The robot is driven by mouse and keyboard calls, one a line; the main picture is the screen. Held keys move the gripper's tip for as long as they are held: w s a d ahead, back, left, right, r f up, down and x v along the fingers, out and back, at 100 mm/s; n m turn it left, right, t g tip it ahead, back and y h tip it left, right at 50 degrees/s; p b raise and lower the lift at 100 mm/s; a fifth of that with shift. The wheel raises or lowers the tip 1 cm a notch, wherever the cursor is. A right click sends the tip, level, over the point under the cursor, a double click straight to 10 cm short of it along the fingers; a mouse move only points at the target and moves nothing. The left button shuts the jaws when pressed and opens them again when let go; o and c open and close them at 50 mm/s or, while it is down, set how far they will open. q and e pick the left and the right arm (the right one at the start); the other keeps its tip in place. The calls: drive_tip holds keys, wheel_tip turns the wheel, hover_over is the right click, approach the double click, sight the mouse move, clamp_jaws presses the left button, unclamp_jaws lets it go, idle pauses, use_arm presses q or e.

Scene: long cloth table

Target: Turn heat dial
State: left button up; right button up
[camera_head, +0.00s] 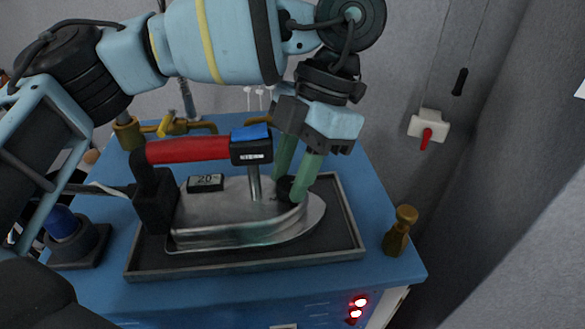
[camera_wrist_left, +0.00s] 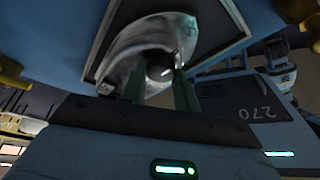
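A large iron with a metal soleplate (camera_head: 235,212) and a red handle (camera_head: 190,149) lies on a dark-rimmed tray (camera_head: 345,250) on the blue table. A round dark dial (camera_head: 286,187) sits near the iron's tip; it also shows in the wrist view (camera_wrist_left: 160,66). My left gripper (camera_head: 288,184) reaches down from above, its two green fingers apart on either side of the dial. I cannot tell whether they press on the dial or leave a small gap. Part of the dial is hidden behind a finger. My right gripper is not in view.
A small display reading 20 (camera_head: 206,183) sits on the iron beside the handle. A brass fitting (camera_head: 400,231) stands at the table's right edge. A blue-topped black object (camera_head: 68,235) stands at the left. A wall box with a red lever (camera_head: 428,127) is at right.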

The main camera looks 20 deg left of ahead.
use_arm(q)
drive_tip(key=shift+c, duration=1.3)
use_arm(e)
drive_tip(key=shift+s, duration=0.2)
